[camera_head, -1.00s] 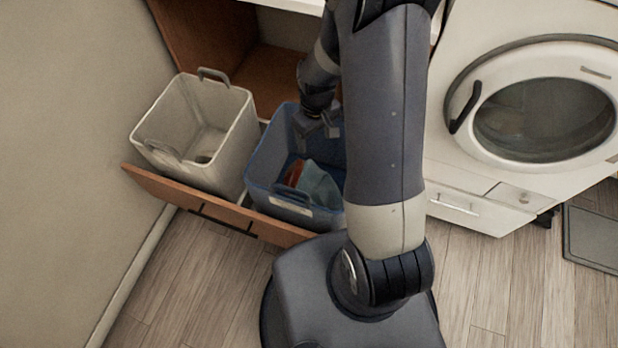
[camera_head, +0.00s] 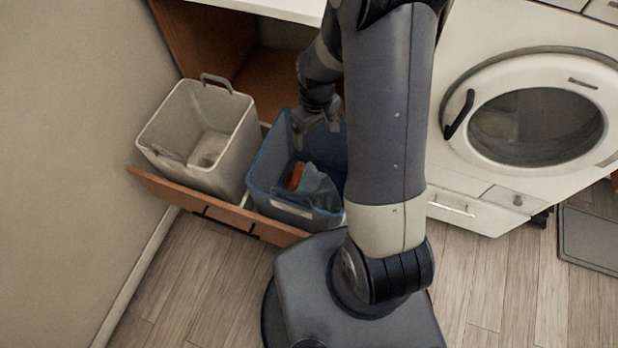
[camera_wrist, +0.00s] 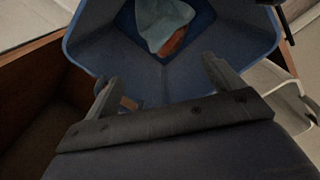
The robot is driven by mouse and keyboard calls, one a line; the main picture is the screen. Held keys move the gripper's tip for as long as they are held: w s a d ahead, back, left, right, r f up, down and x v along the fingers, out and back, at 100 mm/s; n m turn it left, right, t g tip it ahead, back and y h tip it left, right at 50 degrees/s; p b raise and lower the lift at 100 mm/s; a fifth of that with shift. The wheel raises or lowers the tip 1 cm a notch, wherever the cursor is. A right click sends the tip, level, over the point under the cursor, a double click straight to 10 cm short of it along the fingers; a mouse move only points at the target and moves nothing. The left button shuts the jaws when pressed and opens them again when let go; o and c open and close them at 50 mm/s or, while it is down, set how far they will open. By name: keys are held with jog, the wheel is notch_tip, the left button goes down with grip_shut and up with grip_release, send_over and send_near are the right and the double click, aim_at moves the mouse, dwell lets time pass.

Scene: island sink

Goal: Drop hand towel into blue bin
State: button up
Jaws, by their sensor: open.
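The blue bin (camera_head: 262,165) stands in the pulled-out wooden drawer, right of a pale bin. It also fills the upper part of the wrist view (camera_wrist: 90,50). A crumpled light blue-green cloth (camera_head: 320,188), which looks like the hand towel, lies inside the blue bin, with an orange-red patch (camera_head: 295,176) beside it. The cloth also shows at the top of the wrist view (camera_wrist: 162,22). My gripper (camera_head: 318,128) is at the bin's back rim, above its opening. In the wrist view its two fingers (camera_wrist: 160,82) are apart with nothing between them.
A whitish bin (camera_head: 195,130) stands left in the same drawer (camera_head: 215,210). A white washing machine (camera_head: 530,120) is to the right. A white countertop (camera_head: 285,8) is above the cabinet. A dark grey mat (camera_head: 592,238) lies at far right.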

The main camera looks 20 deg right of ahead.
jog(key=shift+r, duration=0.5)
notch_tip(320, 180, up, 11)
jog(key=p, duration=0.1)
jog(key=shift+p, duration=0.35)
jog(key=shift+f, duration=0.1)
notch_tip(320, 180, down, 16)
jog(key=b, duration=0.5)
jog(key=shift+r, duration=0.2)
